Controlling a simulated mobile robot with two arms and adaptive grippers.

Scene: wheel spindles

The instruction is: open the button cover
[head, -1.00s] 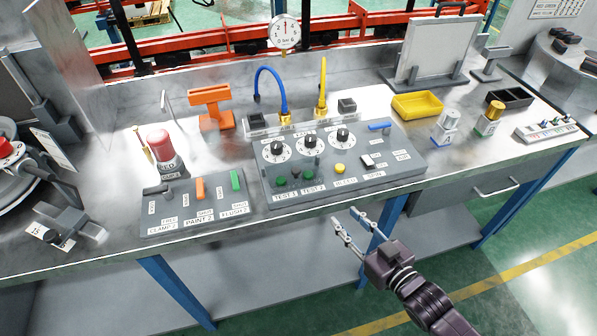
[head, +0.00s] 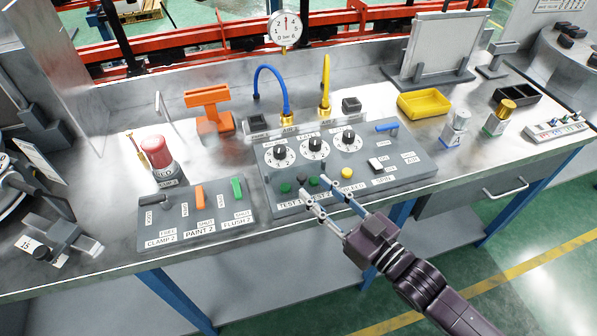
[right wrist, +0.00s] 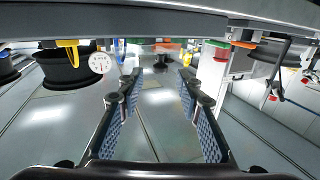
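I cannot clearly make out which part is the button cover. A clear strip (head: 290,130) seems to run along the panel's back edge. My right gripper (head: 316,184) is open and empty, its fingertips over the panel's front edge near the second green button. I cannot tell whether they touch it. In the right wrist view its fingers (right wrist: 160,98) stand wide apart. My left gripper is out of view.
An orange stand (head: 210,110), blue and yellow hoses and a gauge (head: 285,30) stand behind. A yellow tray (head: 424,103) is at right.

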